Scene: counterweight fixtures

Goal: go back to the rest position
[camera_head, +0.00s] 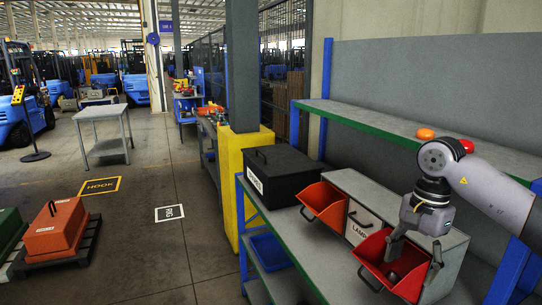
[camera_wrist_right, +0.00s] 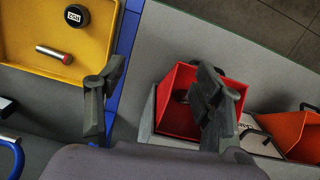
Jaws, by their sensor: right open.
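My right gripper (camera_head: 411,262) is open, its two dark fingers spread above the red bin (camera_head: 375,272) at the front of the workbench in the head view. A small grey item (camera_head: 393,277) lies in that bin, partly hidden. In the right wrist view the same open gripper (camera_wrist_right: 160,78) has nothing between its fingers. One finger overlaps the red bin (camera_wrist_right: 177,112) there; the other is by the edge of a yellow tray (camera_wrist_right: 30,45). My right arm comes in from the right. My left gripper is not in view.
An orange bin (camera_head: 322,201) and a black case (camera_head: 283,172) stand left of the red bin. A shelf (camera_head: 370,115) with an orange and a red dome runs above. The yellow tray holds a black round piece (camera_wrist_right: 76,15) and a metal cylinder (camera_wrist_right: 54,53).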

